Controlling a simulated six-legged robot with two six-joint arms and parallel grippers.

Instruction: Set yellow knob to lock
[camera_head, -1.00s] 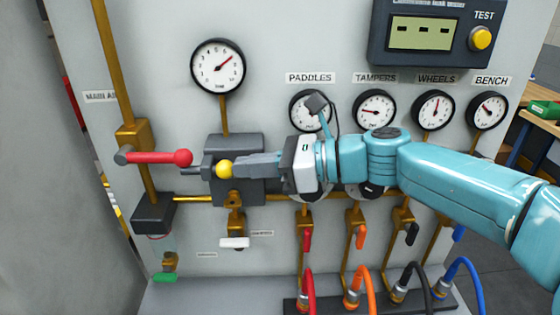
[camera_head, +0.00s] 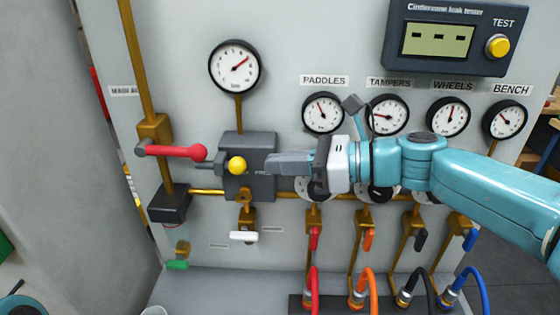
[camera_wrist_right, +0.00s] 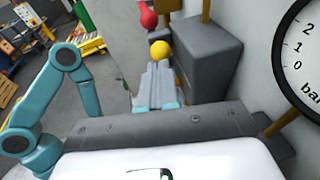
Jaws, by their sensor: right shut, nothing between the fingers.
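The yellow knob (camera_head: 237,165) is a small ball at the front of a dark grey box (camera_head: 262,148) on the panel. It also shows in the right wrist view (camera_wrist_right: 160,49), just beyond my fingertips. My right gripper (camera_head: 268,163) is shut and empty, pointing left, with a small gap between its fingertips and the knob in the head view. Its fingers lie side by side in the right wrist view (camera_wrist_right: 158,85). No lock marking is readable near the knob. My left gripper is not visible; part of my left arm shows in the right wrist view.
A red-handled lever (camera_head: 180,152) sticks out left of the box. A large gauge (camera_head: 235,67) is above it, and a white-handled valve (camera_head: 243,236) below. Several small gauges, valves and coloured hoses are to the right, behind and below my right arm.

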